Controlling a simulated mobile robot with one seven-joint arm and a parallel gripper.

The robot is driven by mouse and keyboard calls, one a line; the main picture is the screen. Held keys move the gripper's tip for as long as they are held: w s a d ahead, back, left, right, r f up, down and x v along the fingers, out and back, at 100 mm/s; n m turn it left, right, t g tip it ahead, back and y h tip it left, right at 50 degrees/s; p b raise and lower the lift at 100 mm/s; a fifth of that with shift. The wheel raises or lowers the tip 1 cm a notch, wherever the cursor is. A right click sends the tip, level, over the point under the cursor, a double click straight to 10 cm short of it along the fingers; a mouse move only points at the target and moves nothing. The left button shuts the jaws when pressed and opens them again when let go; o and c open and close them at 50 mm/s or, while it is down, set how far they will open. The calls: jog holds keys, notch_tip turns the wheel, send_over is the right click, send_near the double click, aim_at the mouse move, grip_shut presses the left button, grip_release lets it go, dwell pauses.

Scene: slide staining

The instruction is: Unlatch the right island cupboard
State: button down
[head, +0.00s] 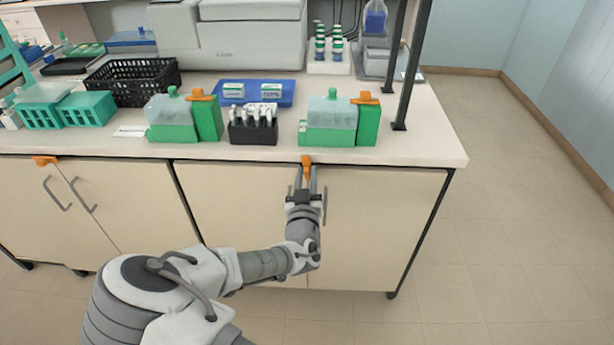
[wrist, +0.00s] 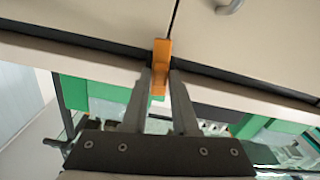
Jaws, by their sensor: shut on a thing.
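The right island cupboard (head: 375,225) has pale beige doors below the worktop. Its orange latch (head: 306,161) sits at the top where the two doors meet, just under the worktop edge. In the wrist view the orange latch (wrist: 161,58) lies along the door gap, with its end between my fingertips. My gripper (head: 306,178) is shut on the latch, and it also shows in the wrist view (wrist: 159,84). A grey door handle (wrist: 230,6) shows at the top of the wrist view. My wrist hides part of the door seam in the head view.
Green staining boxes (head: 328,121), a black rack (head: 253,127) and a blue tray (head: 285,95) stand on the worktop above. The left cupboard (head: 110,215) has its own orange latch (head: 44,160). The floor (head: 500,230) to the right is clear.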

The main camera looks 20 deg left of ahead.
jog(key=n, duration=0.4)
jog(key=shift+a+n+b, duration=0.1)
jog(key=shift+n+b, duration=0.2)
jog(key=n, duration=0.3)
jog(key=shift+f+n, duration=0.1)
jog(key=shift+n, duration=0.2)
jog(key=n, duration=0.4)
jog(key=shift+f+n+b, duration=0.1)
jog(key=shift+n+b, duration=0.25)
jog(key=shift+n, duration=1.55)
jog(key=c, duration=0.8)
grip_release()
jog(key=shift+s, duration=0.15)
